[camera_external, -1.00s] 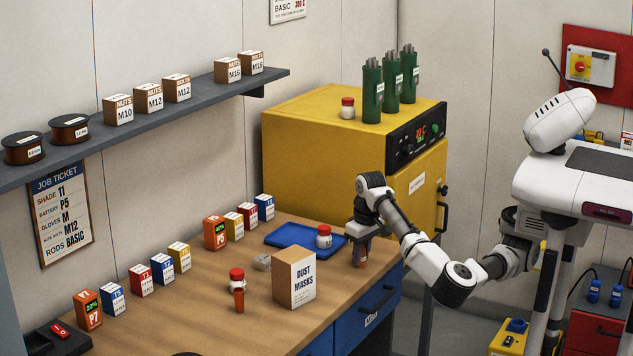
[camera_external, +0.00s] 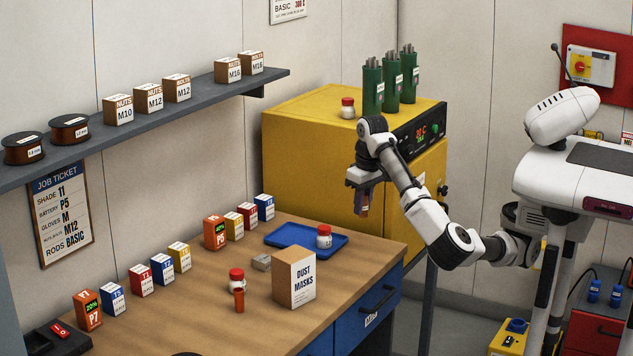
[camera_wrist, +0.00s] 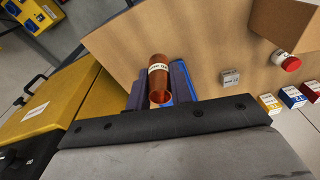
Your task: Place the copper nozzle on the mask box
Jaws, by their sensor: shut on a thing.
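The copper nozzle (camera_wrist: 159,78), an open copper-coloured tube with a white label, is between the two fingers of my gripper (camera_wrist: 160,88) in the wrist view. In the external view, my gripper (camera_external: 363,198) is shut on the nozzle and holds it in the air above the right end of the bench, right of the blue tray. The mask box (camera_external: 294,278), a brown carton with a white "DUST MASKS" front, stands on the bench, lower and to the left of my gripper. Its visible top is bare. A brown box, probably the same, shows in the wrist view (camera_wrist: 287,22).
A blue tray (camera_external: 280,240) holds a red-capped jar (camera_external: 324,237). Left of the mask box are another red-capped jar (camera_external: 237,281), an orange-brown cylinder (camera_external: 239,300) and a small grey block (camera_external: 262,262). The yellow oven (camera_external: 310,150) stands behind my gripper.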

